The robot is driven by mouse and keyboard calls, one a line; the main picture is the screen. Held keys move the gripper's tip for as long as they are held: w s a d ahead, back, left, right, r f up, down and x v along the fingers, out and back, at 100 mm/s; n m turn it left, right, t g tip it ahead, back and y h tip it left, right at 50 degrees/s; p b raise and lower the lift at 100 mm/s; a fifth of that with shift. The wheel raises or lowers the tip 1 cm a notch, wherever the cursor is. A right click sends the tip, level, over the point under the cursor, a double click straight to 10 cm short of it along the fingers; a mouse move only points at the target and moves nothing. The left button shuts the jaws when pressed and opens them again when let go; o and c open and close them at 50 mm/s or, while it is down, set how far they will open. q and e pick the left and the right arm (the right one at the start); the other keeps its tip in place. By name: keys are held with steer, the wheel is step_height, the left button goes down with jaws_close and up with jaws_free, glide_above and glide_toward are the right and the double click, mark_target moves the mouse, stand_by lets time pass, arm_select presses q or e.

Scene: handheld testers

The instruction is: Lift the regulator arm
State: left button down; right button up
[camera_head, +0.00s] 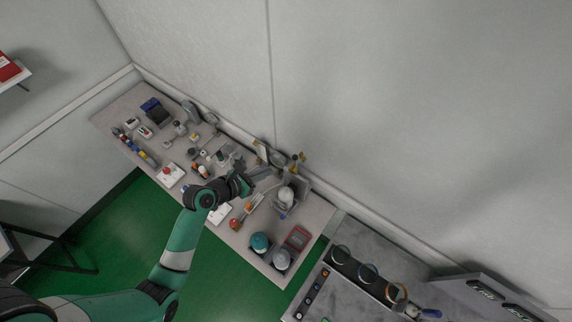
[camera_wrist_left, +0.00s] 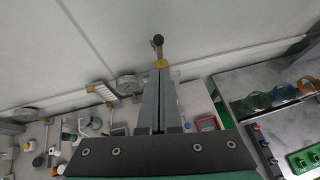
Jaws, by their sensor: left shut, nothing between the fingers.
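A small upright stalk with a dark round knob (camera_wrist_left: 157,41) and a yellow fitting stands just beyond my left fingertips (camera_wrist_left: 161,72) in the left wrist view. It is probably the regulator arm; its lower part is hidden behind the fingers. In the head view a yellow fitting (camera_head: 297,158) shows at the back edge of the bench, close to my left gripper (camera_head: 277,173). The left fingers are shut together with nothing between them. I cannot tell whether they touch the stalk. My right gripper is not in view.
The light bench (camera_head: 318,212) is crowded with small testers and parts. A teal round device (camera_head: 260,241), a grey round device (camera_head: 281,260) and a red-framed box (camera_head: 297,237) stand at its right end. The wall (camera_head: 350,110) rises close behind. Another bench (camera_head: 330,297) is at the right.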

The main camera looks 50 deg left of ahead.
arm_select(q)
steer(key=r+b+x, duration=0.1)
steer(key=x, duration=0.8)
steer(key=shift+w, duration=0.65)
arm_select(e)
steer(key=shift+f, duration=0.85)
arm_select(q)
steer(key=shift+f, duration=0.15)
